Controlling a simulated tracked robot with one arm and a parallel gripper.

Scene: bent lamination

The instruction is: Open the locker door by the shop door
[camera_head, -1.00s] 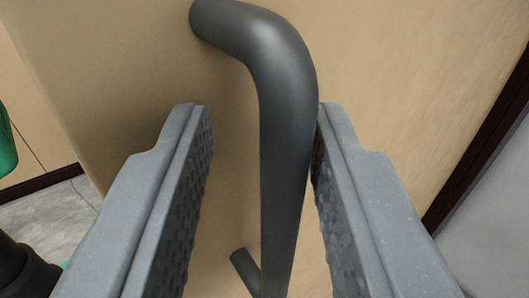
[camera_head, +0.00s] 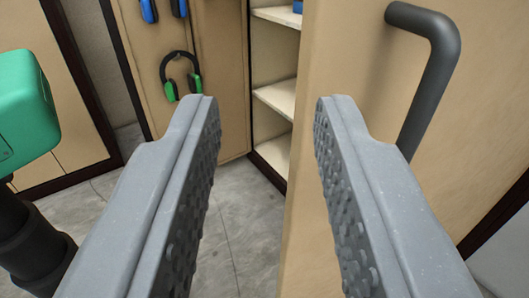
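The locker door (camera_head: 335,120) is a tan panel on the right, and it stands ajar. Its dark grey bar handle (camera_head: 432,75) is at the upper right, partly hidden by my gripper's right finger. My gripper (camera_head: 268,105) is open and empty, with the handle outside and to the right of its fingers. The door's free edge shows between the fingers, nearer the right one. I cannot tell whether a finger touches the door. Locker shelves (camera_head: 277,98) show behind the door edge.
Headphones with green cups (camera_head: 181,78) and blue ones (camera_head: 163,8) hang on a tan panel at the back. A green object (camera_head: 25,112) is at the left, above a black cylindrical part (camera_head: 32,245). Grey floor (camera_head: 245,220) is clear between the fingers.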

